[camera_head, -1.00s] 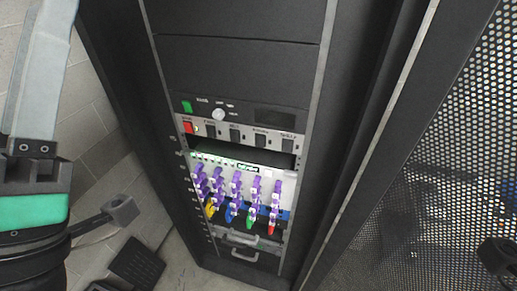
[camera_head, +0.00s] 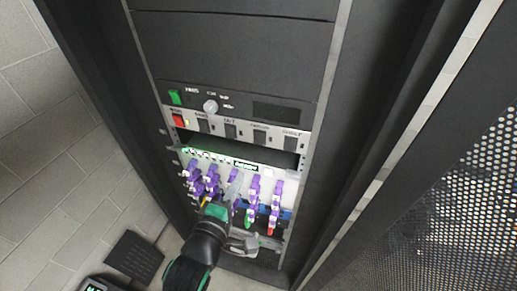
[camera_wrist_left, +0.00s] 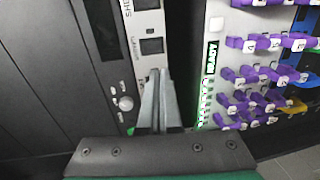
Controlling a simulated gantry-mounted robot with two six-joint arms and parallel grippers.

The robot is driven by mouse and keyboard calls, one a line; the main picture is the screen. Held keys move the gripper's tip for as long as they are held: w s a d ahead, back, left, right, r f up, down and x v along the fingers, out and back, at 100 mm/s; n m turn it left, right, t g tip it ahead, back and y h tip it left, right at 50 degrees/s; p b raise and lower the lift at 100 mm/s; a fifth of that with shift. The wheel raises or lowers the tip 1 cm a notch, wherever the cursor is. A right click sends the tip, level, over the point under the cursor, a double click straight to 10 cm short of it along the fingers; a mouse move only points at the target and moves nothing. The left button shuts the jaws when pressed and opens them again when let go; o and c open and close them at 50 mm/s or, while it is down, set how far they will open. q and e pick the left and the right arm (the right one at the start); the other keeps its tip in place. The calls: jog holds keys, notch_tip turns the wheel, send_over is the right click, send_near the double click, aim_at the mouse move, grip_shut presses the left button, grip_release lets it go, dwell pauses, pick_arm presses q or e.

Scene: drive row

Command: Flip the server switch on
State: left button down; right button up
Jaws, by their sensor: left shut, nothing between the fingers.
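A light switch strip (camera_head: 245,134) crosses the rack. It carries a red switch (camera_head: 178,120) with a small light beside it, and several dark switches, one of them near the middle (camera_head: 230,130). Their labels are too small to read surely. My left gripper (camera_head: 236,177) is shut and empty, in front of the purple-cabled panel below the strip in the head view. In the left wrist view its fingertips (camera_wrist_left: 160,73) overlap the strip, just below a dark switch (camera_wrist_left: 152,46), and hide part of it. I cannot tell if they touch. My right gripper is not in view.
Above the strip are a green button (camera_head: 174,97), a knob (camera_head: 211,106) and a dark display (camera_head: 275,112). Below is a dark gap, then a patch panel (camera_head: 283,174) with several purple cables. A perforated door (camera_head: 460,200) stands at the right.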

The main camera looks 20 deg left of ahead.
pick_arm(q)
jog(key=b, duration=0.5)
send_near(258, 143)
jog(key=w, duration=0.2)
jog(key=w+p, duration=0.1)
jog(key=w, duration=0.3)
jog(key=shift+a+f, duration=0.15)
jog(key=shift+f, duration=0.2)
jog(key=shift+w+f, duration=0.1)
jog(key=shift+w, duration=0.3)
